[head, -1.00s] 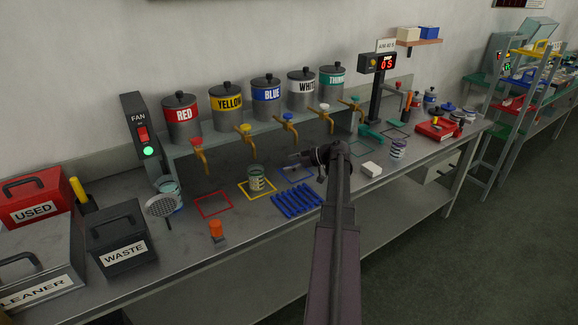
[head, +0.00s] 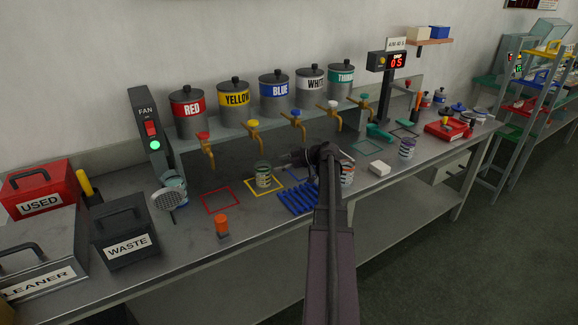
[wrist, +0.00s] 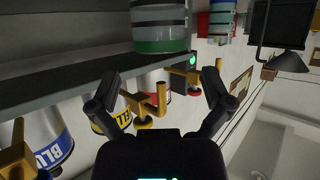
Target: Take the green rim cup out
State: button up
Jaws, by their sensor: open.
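The green rim cup (head: 263,177) stands upright inside the yellow square outline (head: 249,188) on the bench, below the yellow tap. It is banded in pale and dark colours. In the wrist view the green rim cup (wrist: 160,30) shows upside down at the top, beyond the fingers, with its green band lowest. My gripper (head: 284,158) is just to the right of the cup in the head view, pointing left at it, apart from it. In the wrist view my gripper (wrist: 162,86) has its two fingers spread, with nothing between them.
Taps, including the yellow tap (head: 248,128), jut from the tank shelf behind. A blue ribbed rack (head: 298,199) lies in front of my gripper. Another cup (head: 347,174) is partly hidden by my arm. The red square (head: 220,201) is empty.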

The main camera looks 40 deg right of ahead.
aim_at(256, 165)
jog(key=shift+b+x, duration=1.15)
jog(key=shift+x, duration=2.45)
jog(key=shift+r, duration=0.1)
jog(key=c, duration=1)
jog(key=shift+o, duration=0.2)
jog(key=shift+r+p, duration=0.8)
jog(key=shift+p, duration=0.05)
jog(key=shift+s, duration=0.1)
jog(key=shift+s+a, duration=0.95)
jog(key=shift+s, duration=0.6)
jog(key=shift+s+a, duration=0.9)
jog(key=shift+s, duration=0.6)
jog(key=shift+s+a, duration=0.95)
jog(key=shift+s, duration=0.6)
jog(key=shift+r+p, duration=2.5)
